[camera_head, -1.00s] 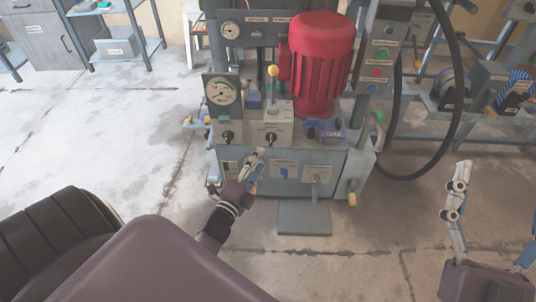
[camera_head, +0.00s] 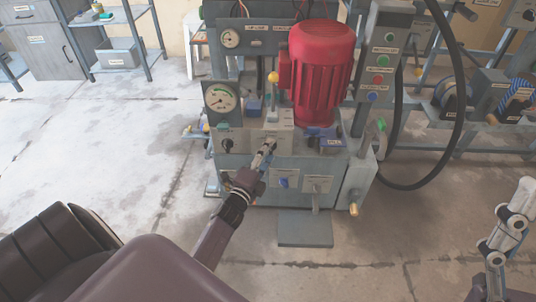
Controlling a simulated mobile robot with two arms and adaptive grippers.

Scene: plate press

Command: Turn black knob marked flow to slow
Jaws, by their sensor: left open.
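The press's front panel carries two black knobs; their labels are too small to read. The left black knob (camera_head: 227,144) is in clear view. The right black knob (camera_head: 271,141) is partly covered by my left gripper (camera_head: 265,151), whose open fingertips are at or just in front of it. I cannot tell whether they touch it. My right gripper (camera_head: 505,240) is at the right edge, far from the panel and partly cut off by the frame. Its visible finger stands spread and holds nothing.
A red motor (camera_head: 320,72) stands on the press behind the panel. A yellow-topped lever (camera_head: 273,77) rises just behind the knobs, and a round gauge (camera_head: 221,98) stands to the left. A black hose (camera_head: 459,110) loops on the right.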

